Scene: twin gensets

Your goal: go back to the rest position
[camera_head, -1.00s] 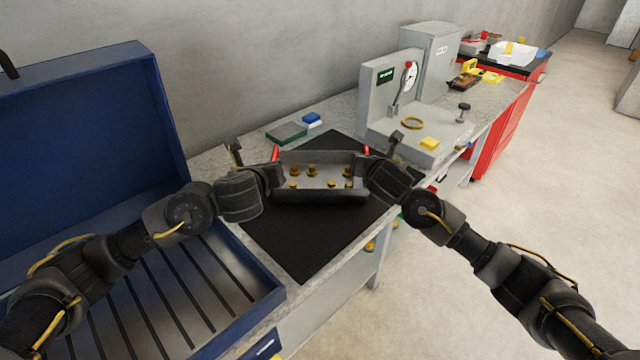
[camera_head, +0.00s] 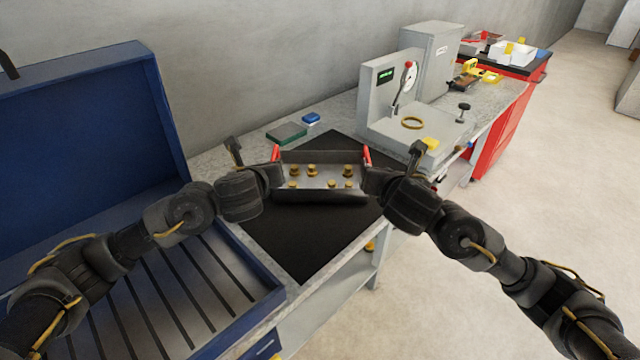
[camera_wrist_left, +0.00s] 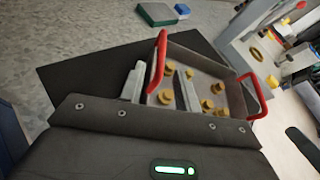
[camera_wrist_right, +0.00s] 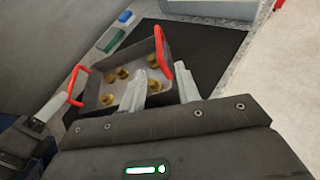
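A grey metal tray (camera_head: 320,195) with red handles sits on a black mat (camera_head: 300,245) and holds several brass-coloured pieces (camera_head: 311,170). My left gripper (camera_head: 270,174) is at the tray's left end. In the left wrist view its fingers (camera_wrist_left: 160,88) are apart, on either side of the near red handle (camera_wrist_left: 158,62). My right gripper (camera_head: 372,180) is at the tray's right end. In the right wrist view its fingers (camera_wrist_right: 160,90) are apart, with the near red handle (camera_wrist_right: 161,52) ahead of the gap. Contact with either handle cannot be told.
A blue open case (camera_head: 85,130) with a slatted base stands left. A grey lever machine (camera_head: 385,95) with a brass ring (camera_head: 412,123) stands on the bench to the right. A green box (camera_head: 287,132) and a blue box (camera_head: 311,119) lie behind the mat. Open floor is at right.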

